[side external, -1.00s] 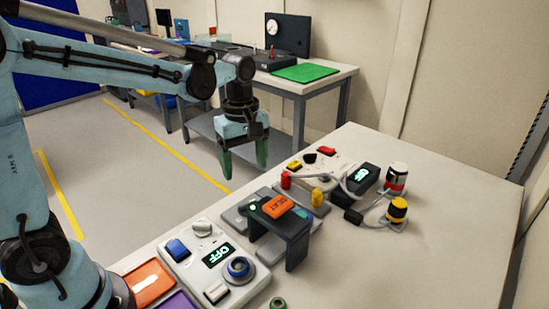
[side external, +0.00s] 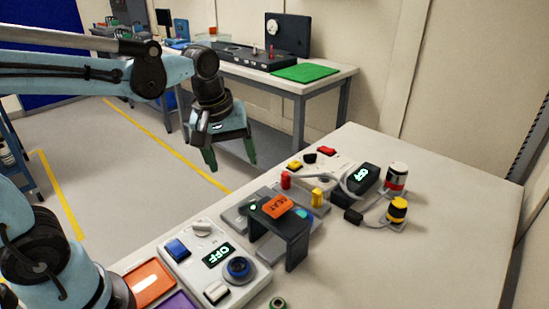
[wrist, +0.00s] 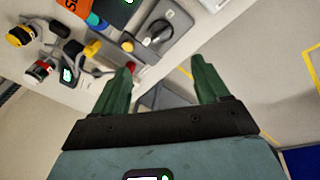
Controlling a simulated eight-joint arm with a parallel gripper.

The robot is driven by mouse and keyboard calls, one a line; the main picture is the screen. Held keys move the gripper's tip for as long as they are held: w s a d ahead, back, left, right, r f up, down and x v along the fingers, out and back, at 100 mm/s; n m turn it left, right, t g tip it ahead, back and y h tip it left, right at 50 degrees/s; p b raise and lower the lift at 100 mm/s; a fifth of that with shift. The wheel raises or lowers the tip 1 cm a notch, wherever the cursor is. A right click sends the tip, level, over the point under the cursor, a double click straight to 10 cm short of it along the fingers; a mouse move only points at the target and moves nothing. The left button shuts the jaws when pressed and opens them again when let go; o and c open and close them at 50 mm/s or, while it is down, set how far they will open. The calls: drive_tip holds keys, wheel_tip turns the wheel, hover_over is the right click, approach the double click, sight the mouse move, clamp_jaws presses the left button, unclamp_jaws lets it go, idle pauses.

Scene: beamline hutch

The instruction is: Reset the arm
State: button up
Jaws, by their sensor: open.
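My gripper (side external: 231,163) hangs in the air past the far left edge of the worktable, higher than the devices. Its two green fingers are apart with nothing between them. In the wrist view the open fingers (wrist: 160,85) point toward the table edge and the floor. My light-blue arm reaches in from the left in the side view.
The worktable (side external: 430,250) carries a control box (side external: 205,258) reading OFF, a dark bridge stand (side external: 297,245) with an orange label (side external: 276,206), a black OFF display (side external: 362,177), and red-and-white (side external: 397,178) and yellow-black (side external: 397,209) cylinders. A back bench holds a green mat (side external: 304,72).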

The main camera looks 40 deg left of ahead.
drive_tip(key=s+m+t, duration=0.1)
drive_tip(key=m, duration=0.2)
drive_tip(key=s+f+m+t, duration=0.1)
drive_tip(key=s+m+t, duration=0.1)
drive_tip(key=m, duration=0.1)
drive_tip(key=s+m+t, duration=0.1)
drive_tip(key=s+m, duration=0.1)
drive_tip(key=m, duration=0.1)
drive_tip(key=shift+s+d+f+m, duration=0.1)
drive_tip(key=shift+d+f+m, duration=0.05)
drive_tip(key=shift+f+m, duration=0.25)
